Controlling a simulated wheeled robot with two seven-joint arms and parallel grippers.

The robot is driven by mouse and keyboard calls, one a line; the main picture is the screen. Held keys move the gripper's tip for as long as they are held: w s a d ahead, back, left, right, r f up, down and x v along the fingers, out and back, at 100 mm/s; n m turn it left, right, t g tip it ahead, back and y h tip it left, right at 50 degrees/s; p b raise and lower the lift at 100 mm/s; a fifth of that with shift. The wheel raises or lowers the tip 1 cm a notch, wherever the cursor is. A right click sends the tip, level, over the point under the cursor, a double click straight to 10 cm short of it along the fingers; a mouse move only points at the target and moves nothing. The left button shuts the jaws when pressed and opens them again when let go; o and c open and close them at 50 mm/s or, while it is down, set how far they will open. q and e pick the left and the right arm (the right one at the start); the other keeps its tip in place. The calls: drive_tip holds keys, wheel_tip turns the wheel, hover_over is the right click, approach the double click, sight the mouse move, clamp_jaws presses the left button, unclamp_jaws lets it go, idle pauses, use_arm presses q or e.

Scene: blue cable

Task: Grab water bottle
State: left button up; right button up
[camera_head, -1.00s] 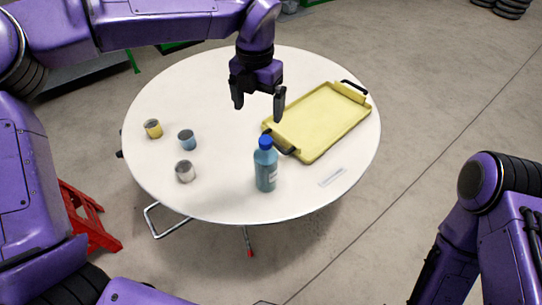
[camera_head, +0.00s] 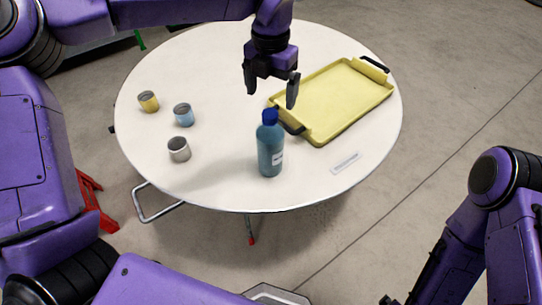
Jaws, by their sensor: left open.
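A blue-green water bottle (camera_head: 270,152) with a dark blue cap stands upright near the front edge of the round white table (camera_head: 215,60). My left gripper (camera_head: 271,98) points down above the table, just above and behind the bottle's cap in the picture. Its fingers are apart with nothing between them, and it looks clear of the bottle. My right arm is at the lower right, off the table; a dark end part (camera_head: 388,300) shows at the bottom edge, and its fingers cannot be made out.
A yellow tray (camera_head: 345,92) with black handles lies right of the bottle, its near handle close to it. A small pale strip (camera_head: 345,163) lies at front right.

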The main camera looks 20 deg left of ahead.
sight(270, 125)
use_arm(q)
drive_tip(key=shift+s+f, duration=0.15)
drive_tip(key=shift+f, duration=0.5)
drive_tip(key=f, duration=0.3)
drive_tip(key=f+p, duration=0.1)
drive_tip(key=f, duration=0.2)
drive_tip(key=f+p, duration=0.1)
drive_tip(key=f, duration=0.1)
drive_tip(key=shift+s+f, duration=0.25)
drive_tip(key=shift+f, duration=0.5)
use_arm(e)
drive_tip(key=shift+s+r, duration=0.15)
drive_tip(key=shift+r, duration=0.5)
use_arm(q)
drive_tip(key=shift+w+r, duration=0.1)
clamp_jaws()
